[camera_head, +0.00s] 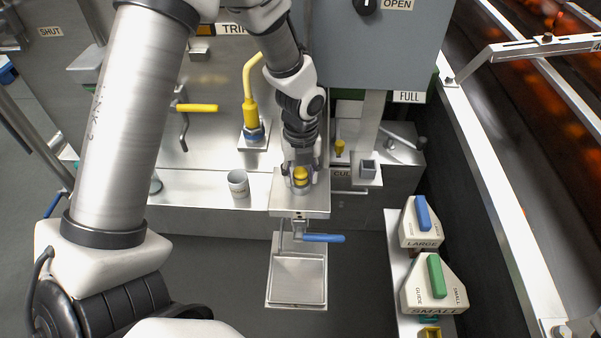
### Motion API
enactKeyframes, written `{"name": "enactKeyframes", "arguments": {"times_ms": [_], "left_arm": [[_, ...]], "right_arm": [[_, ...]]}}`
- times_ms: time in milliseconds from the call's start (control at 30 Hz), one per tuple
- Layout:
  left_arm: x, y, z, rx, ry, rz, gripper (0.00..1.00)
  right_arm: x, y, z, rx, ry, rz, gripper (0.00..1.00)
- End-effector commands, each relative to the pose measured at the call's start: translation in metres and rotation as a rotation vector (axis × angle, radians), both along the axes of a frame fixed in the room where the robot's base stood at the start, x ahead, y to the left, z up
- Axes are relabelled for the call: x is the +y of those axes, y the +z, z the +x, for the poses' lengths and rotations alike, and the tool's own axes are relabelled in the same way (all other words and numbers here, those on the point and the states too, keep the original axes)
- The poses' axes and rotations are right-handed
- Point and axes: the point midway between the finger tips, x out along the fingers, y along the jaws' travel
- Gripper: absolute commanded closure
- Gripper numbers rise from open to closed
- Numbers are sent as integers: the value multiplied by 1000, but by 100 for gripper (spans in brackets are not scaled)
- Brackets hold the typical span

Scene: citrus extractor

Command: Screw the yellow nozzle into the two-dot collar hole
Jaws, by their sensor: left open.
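My left gripper (301,168) points down over the small steel block (313,200) near the middle of the head view. I cannot make out any dot marks on a collar. My right gripper is out of view.
A blue-handled valve (322,238) and a steel tray (297,281) are below the block. A small cup (238,183) stands to its left. Blue-topped (421,222) and green-topped (434,283) guides stand at the right.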

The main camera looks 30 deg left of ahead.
Motion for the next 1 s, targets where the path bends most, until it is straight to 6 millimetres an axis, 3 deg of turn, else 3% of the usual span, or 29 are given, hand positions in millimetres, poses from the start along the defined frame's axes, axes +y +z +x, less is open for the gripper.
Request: {"name": "enactKeyframes", "arguments": {"times_ms": [67, 133, 167, 367, 600, 767, 900, 933, 967, 1000], "left_arm": [[0, 0, 0, 0, -1, 0, 57], [0, 0, 0, 0, -2, 0, 82], [0, 0, 0, 0, -2, 0, 86], [0, 0, 0, 0, -37, 0, 86], [1, -1, -1, 0, -506, -1, 86], [1, -1, -1, 0, -638, -1, 86], [1, -1, -1, 0, -636, -1, 86], [1, -1, -1, 0, -635, -1, 59], [1, -1, -1, 1, -635, 0, 53], [1, -1, -1, 0, -635, -1, 53]], "right_arm": [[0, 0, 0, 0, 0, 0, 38], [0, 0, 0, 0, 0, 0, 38], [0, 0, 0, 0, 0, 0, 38], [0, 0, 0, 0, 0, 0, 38], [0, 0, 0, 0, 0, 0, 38], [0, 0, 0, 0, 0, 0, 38], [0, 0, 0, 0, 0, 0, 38], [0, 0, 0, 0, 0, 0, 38], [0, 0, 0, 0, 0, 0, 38], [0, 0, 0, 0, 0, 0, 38]]}}
